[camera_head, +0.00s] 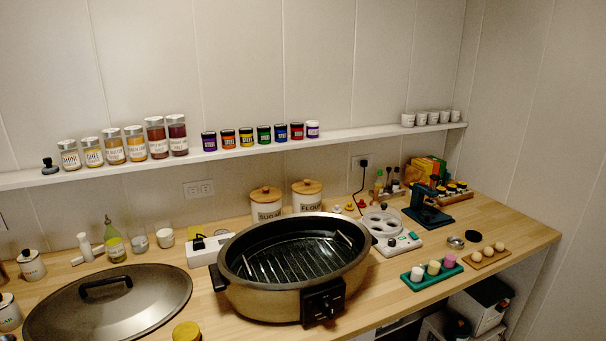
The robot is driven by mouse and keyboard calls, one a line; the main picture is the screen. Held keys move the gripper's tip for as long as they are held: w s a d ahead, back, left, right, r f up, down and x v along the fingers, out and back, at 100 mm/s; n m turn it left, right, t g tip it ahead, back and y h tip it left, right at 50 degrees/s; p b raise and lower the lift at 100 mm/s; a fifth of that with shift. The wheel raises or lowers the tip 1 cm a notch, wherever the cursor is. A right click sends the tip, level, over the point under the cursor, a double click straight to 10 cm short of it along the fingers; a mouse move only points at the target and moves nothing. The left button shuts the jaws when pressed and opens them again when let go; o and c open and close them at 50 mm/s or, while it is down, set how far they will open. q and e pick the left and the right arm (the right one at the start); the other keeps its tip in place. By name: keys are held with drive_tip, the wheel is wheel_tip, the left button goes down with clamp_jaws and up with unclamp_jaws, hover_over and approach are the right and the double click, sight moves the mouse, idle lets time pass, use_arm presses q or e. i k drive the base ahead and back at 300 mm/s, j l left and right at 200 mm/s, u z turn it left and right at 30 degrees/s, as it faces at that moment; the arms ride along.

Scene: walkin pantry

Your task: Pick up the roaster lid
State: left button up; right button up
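The roaster lid (136,303) is a wide, shallow metal dome at the lower left, lying flat on the wooden counter. Its dark bar handle (105,284) stands up on top. The open roaster (262,300) is a large bronze pan with a black inside and a wire rack, standing to the right of the lid and close to it. Its black control box (323,302) faces the front. Neither of my grippers shows in the head view.
A yellow-lidded jar (187,332) stands at the lid's front right. A green bottle (115,244) and small cups stand behind the lid. Canisters (32,266) stand at its left. An egg cooker (393,235) is right of the roaster. A wall shelf (240,150) holds jars.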

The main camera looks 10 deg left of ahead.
sight(127, 302)
drive_tip(key=u, duration=1.5)
